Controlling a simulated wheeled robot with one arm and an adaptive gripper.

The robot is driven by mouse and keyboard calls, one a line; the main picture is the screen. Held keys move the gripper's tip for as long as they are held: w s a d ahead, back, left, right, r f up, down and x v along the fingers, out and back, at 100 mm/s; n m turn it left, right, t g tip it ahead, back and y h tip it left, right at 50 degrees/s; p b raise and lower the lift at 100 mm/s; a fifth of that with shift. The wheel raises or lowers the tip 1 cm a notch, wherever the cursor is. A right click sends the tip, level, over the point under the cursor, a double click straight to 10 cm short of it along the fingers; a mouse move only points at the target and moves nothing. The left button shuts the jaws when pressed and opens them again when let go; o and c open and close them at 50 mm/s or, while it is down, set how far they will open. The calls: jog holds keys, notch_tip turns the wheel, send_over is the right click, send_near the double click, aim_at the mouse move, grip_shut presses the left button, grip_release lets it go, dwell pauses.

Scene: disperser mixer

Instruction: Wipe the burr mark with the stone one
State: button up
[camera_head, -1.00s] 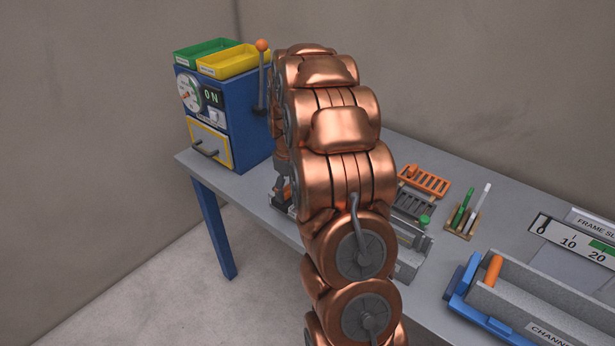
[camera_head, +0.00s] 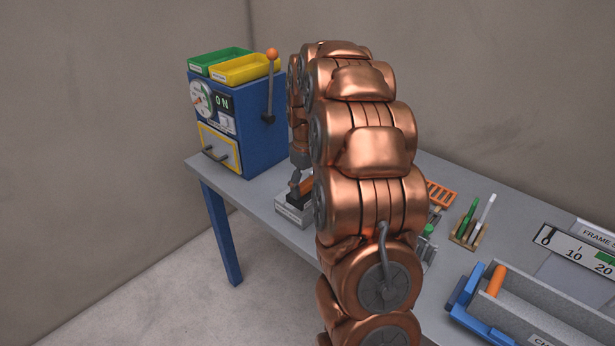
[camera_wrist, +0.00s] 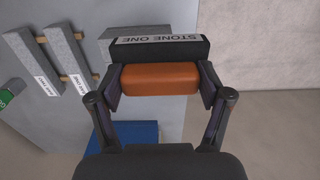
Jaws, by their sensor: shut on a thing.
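My gripper (camera_wrist: 160,95) is shut on the stone one (camera_wrist: 160,78), an orange grip on a black block. Its white label reads "STONE ONE" upside down in the wrist view. In the head view my gripper (camera_head: 303,178) and the stone are small, at the table's front left. The stone is over a grey block (camera_head: 292,212); whether it touches is unclear. I cannot make out a burr mark; the stone and my arm cover part of that area.
A blue machine (camera_head: 255,130) reading "ON" stands at the table's back left, with green and yellow trays on top. Labelled grey bars (camera_wrist: 35,72) lie on a wooden rack in the wrist view. A blue-and-grey channel (camera_head: 530,310) is at the right.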

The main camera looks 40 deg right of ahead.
jog(key=shift+r, duration=1.3)
